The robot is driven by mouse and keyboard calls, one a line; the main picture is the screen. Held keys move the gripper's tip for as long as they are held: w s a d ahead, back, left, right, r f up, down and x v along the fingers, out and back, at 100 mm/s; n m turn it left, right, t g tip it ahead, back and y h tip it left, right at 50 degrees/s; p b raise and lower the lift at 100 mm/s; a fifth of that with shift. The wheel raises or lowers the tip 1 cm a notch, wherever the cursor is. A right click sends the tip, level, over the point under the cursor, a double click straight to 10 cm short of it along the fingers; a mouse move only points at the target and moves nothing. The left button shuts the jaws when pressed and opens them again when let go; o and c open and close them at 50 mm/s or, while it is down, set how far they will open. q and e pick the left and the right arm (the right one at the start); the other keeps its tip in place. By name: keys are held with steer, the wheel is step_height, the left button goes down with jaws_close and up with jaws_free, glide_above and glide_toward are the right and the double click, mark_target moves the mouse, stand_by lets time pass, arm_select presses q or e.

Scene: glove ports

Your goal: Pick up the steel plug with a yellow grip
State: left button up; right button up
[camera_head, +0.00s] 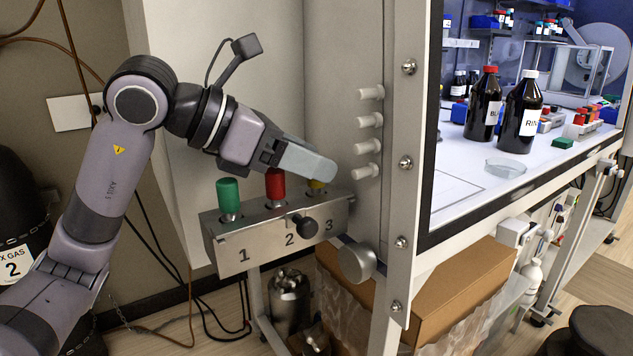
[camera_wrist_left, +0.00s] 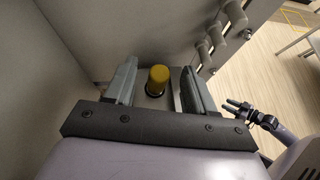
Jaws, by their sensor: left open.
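The steel plug with a yellow grip (camera_head: 317,187) stands upright at hole 3 of the numbered steel rack (camera_head: 262,240). In the head view my left gripper covers most of it. In the left wrist view the yellow grip (camera_wrist_left: 158,75) shows between the two grey fingers, with a visible gap to each. My left gripper (camera_head: 318,170) is open and empty, its fingers over the plug. A black pronged end on a purple-grey arm part, which seems to be my right gripper (camera_wrist_left: 250,112), shows at the right of the wrist view; its jaw state is unclear.
A green-gripped plug (camera_head: 228,195) and a red-gripped plug (camera_head: 275,186) stand in the same rack. A black knob (camera_head: 301,226) sticks out of its front. White pegs (camera_head: 368,121) project from the panel just right of my left gripper.

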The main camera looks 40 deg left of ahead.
arm_select(q)
steer(key=shift+w, duration=0.1)
jaws_close()
